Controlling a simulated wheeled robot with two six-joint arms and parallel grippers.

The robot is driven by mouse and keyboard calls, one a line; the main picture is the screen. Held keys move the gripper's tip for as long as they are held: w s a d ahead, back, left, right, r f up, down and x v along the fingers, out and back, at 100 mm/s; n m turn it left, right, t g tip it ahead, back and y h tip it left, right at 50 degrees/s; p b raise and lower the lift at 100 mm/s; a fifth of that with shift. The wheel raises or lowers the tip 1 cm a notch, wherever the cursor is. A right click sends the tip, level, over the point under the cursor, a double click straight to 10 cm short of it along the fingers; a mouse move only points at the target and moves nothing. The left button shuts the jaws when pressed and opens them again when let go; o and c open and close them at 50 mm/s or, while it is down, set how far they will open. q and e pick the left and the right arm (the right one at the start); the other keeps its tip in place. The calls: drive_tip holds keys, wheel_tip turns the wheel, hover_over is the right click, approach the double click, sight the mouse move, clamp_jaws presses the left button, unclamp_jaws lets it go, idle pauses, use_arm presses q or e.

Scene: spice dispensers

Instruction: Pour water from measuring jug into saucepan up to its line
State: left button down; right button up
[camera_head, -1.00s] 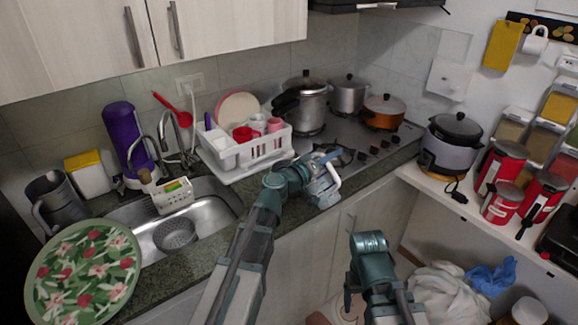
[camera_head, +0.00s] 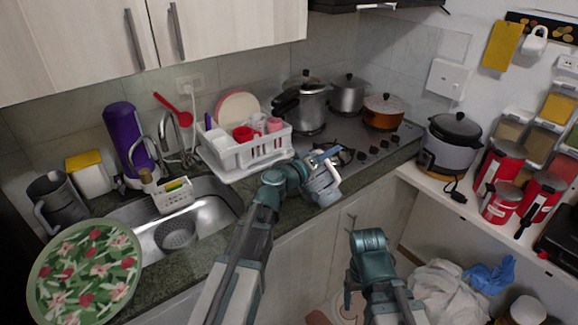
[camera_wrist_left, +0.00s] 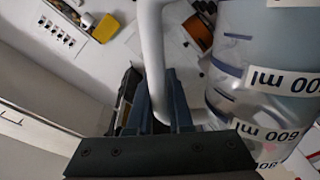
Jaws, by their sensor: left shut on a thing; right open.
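The clear measuring jug (camera_head: 326,190) is held over the counter's front edge, in front of the stove. My left gripper (camera_head: 308,182) is shut on the jug's white handle (camera_wrist_left: 153,45). The water level is not clear. An orange lidded pot (camera_head: 383,112) stands on the stove at the back right; I cannot tell whether it is the saucepan. My right gripper (camera_head: 352,280) is low in front of the cabinets, open and empty.
A white dish rack (camera_head: 250,155) stands left of the jug, beside the sink (camera_head: 205,210). A pressure cooker (camera_head: 308,105) and a silver pot (camera_head: 348,97) stand on the stove (camera_head: 392,140). A rice cooker (camera_head: 450,148) and red tins (camera_head: 500,165) are on the right shelf.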

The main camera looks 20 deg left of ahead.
use_arm(q)
drive_tip(key=shift+w+a+r+n+p, duration=0.3)
drive_tip(key=shift+a+r+n+p, duration=0.25)
drive_tip(key=shift+r+n+p, duration=0.15)
idle(1.3)
drive_tip(key=f+m+b, duration=0.1)
drive_tip(key=s+d+f+m+b, duration=0.1)
drive_tip(key=d+f+m+b, duration=0.1)
drive_tip(key=shift+s+d+f+b, duration=0.2)
drive_tip(key=shift+s+d+b, duration=0.05)
drive_tip(key=shift+s+b, duration=0.1)
drive_tip(key=shift+s+d+r+m+p, duration=0.2)
drive_tip(key=shift+d+r+m+p, duration=0.15)
drive_tip(key=shift+m, duration=0.45)
drive_tip(key=shift+s+d+f, duration=0.15)
drive_tip(key=shift+d+f, duration=0.1)
drive_tip(key=shift+d, duration=0.05)
drive_tip(key=s+d+f+m+b, duration=0.3)
drive_tip(key=d+f+m+b, duration=0.1)
drive_tip(key=m, duration=0.3)
drive_tip(key=shift+d+f+m+b, duration=0.3)
drive_tip(key=shift+d+m+b, duration=0.15)
drive_tip(key=shift+d, duration=0.25)
drive_tip(key=shift+s, duration=0.1)
